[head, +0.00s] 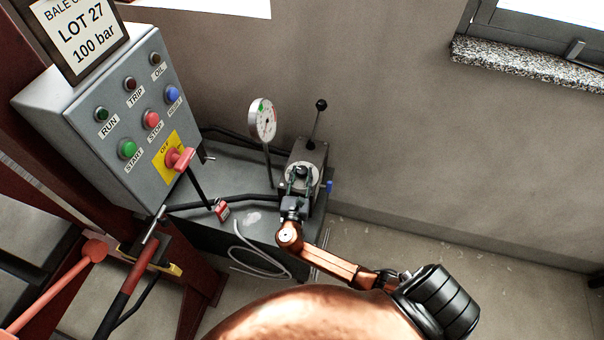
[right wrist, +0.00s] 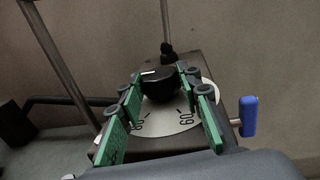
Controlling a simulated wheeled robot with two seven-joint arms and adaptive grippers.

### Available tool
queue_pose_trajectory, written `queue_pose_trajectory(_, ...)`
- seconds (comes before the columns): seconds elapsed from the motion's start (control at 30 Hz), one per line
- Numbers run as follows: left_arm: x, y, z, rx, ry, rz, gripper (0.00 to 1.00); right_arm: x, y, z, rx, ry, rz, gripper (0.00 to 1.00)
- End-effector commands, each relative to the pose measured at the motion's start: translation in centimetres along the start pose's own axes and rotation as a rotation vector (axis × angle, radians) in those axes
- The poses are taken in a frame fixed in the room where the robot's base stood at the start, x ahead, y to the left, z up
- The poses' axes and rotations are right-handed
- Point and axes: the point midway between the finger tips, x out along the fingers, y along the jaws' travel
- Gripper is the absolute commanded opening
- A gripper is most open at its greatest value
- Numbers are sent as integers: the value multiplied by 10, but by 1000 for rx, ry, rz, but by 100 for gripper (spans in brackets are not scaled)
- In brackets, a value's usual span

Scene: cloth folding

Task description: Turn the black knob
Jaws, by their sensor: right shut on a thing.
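The black knob (right wrist: 158,83) sits on a pale round dial plate (right wrist: 195,118) with printed numbers, and a white mark shows on its top. The green-padded fingers of my right gripper (right wrist: 159,78) stand on either side of the knob and are shut on it. In the head view the knob (head: 302,171) is small on top of the grey valve block (head: 313,155), with my right gripper (head: 300,181) reaching it from the front. My left gripper is not in view.
A gauge (head: 263,120) stands left of the block, and a black-balled lever (head: 320,105) rises behind it. A blue-ended handle (right wrist: 249,115) sticks out at the right. A control box (head: 110,115) with a red switch (head: 180,158) stands left; a red tag (head: 222,210) hangs below.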

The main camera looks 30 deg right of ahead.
Motion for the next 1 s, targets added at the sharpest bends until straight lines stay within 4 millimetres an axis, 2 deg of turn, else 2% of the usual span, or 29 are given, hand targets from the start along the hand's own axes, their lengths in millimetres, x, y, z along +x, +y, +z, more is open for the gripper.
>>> queue_pose_trajectory(0.03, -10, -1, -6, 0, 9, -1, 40, 0, -4, 6, -5, -2, 37, 8)
queue_pose_trajectory(0.1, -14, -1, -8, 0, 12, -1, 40, 1, -4, 5, -3, -1, 85, 8)
queue_pose_trajectory(0.5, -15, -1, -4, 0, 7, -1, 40, 0, -2, 0, 0, 2, 133, 8)
queue_pose_trajectory(0.53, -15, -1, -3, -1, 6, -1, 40, 0, -2, 0, 0, 2, 133, 33)
queue_pose_trajectory(0.77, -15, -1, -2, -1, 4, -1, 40, 0, -2, 0, 0, 2, 133, 49)
queue_pose_trajectory(1.0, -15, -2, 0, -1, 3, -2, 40, 0, -2, 0, 0, 2, 133, 50)
